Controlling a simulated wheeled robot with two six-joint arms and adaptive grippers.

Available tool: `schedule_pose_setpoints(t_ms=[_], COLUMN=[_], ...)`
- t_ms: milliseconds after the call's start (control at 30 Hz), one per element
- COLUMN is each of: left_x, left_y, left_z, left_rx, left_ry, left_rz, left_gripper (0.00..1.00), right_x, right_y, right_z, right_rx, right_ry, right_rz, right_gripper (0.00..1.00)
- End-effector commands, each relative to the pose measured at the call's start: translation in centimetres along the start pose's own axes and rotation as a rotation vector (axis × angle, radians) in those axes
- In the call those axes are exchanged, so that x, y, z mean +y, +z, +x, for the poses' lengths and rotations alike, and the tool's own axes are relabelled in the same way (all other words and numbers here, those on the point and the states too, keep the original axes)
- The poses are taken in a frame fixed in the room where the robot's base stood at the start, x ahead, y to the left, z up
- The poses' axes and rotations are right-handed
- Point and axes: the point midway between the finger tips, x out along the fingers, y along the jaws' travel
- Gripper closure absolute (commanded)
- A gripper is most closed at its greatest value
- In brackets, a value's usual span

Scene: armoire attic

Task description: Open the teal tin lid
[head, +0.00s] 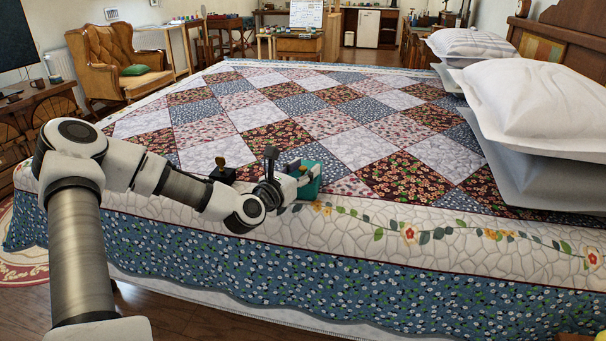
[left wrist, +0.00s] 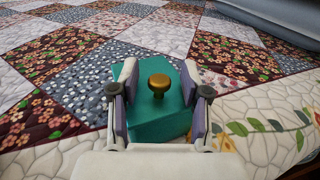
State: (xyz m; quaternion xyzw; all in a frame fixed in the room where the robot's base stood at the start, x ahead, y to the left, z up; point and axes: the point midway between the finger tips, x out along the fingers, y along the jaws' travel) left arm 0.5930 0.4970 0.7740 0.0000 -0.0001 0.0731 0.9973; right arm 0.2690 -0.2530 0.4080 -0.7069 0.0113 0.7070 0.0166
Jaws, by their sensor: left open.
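The teal tin (head: 312,187) sits on the quilted bed near its front edge. In the left wrist view, the tin (left wrist: 160,118) shows its flat teal top with a round brass knob (left wrist: 159,84) standing up from it. The lid looks seated; the lid seam cannot be made out. My left gripper (head: 298,172) is at the tin, partly covering it in the head view. In the left wrist view, its two fingers (left wrist: 159,78) are open, one on each side of the knob, with gaps between them and the knob. My right gripper is not in view.
A small dark object with a brass knob (head: 222,172) stands on the bed left of the tin. White pillows (head: 540,105) lie at the right by the wooden headboard (head: 565,45). The patchwork quilt (head: 330,120) behind the tin is clear.

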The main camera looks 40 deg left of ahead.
Motion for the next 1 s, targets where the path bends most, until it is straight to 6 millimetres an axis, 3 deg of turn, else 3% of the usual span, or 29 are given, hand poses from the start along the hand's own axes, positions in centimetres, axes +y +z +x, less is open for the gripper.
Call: schedule_pose_setpoints(t_ms=[133,200,267,667,1000], left_x=[0.0,0.0,0.0,0.1,0.3], left_y=[0.0,0.0,0.0,0.4,2.3], left_z=[0.0,0.0,0.0,0.1,0.6], left_rx=[0.000,0.000,0.000,0.022,0.179], left_ry=[0.000,0.000,0.000,0.001,0.003], left_rz=[0.000,0.000,0.000,-0.008,-0.070], left_gripper=[0.57,0.82,1.00,1.00,1.00], right_x=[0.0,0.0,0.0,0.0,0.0], right_y=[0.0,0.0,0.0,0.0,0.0], right_z=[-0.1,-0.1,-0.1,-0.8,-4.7], right_rx=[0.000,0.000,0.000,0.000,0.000], right_ry=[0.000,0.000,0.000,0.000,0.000], right_rz=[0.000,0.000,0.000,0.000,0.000], right_gripper=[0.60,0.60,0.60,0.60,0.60])
